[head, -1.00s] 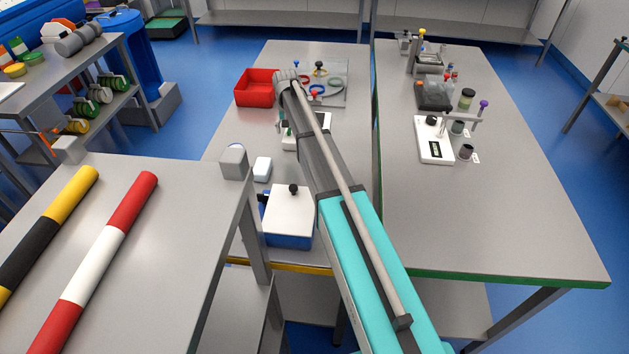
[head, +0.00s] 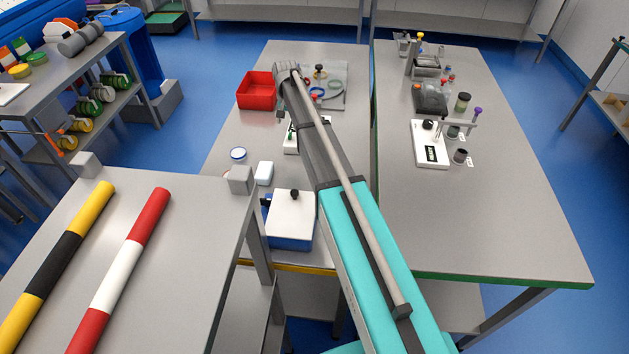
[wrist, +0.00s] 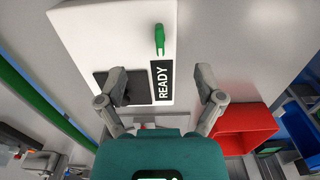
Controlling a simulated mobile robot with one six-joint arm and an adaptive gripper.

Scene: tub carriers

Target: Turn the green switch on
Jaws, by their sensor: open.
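The green switch (wrist: 159,40) is a small lever on a white panel (wrist: 115,32) in the wrist view. A black label reading READY (wrist: 162,80) lies just below it, and a dark pad (wrist: 128,92) is beside the label. My gripper (wrist: 162,82) is open and empty. Its fingertips are spread on either side of the label, below the switch in the picture and apart from it. In the head view the white panel (head: 291,146) is mostly hidden behind my arm, and the gripper's fingers cannot be made out.
A red bin (head: 256,92) stands near the panel; it shows in the wrist view (wrist: 248,125) too. A blue-and-white box (head: 291,218) sits at the table's front. Another white READY unit (head: 431,145) stands on the right table. Striped bars lie on the near left table.

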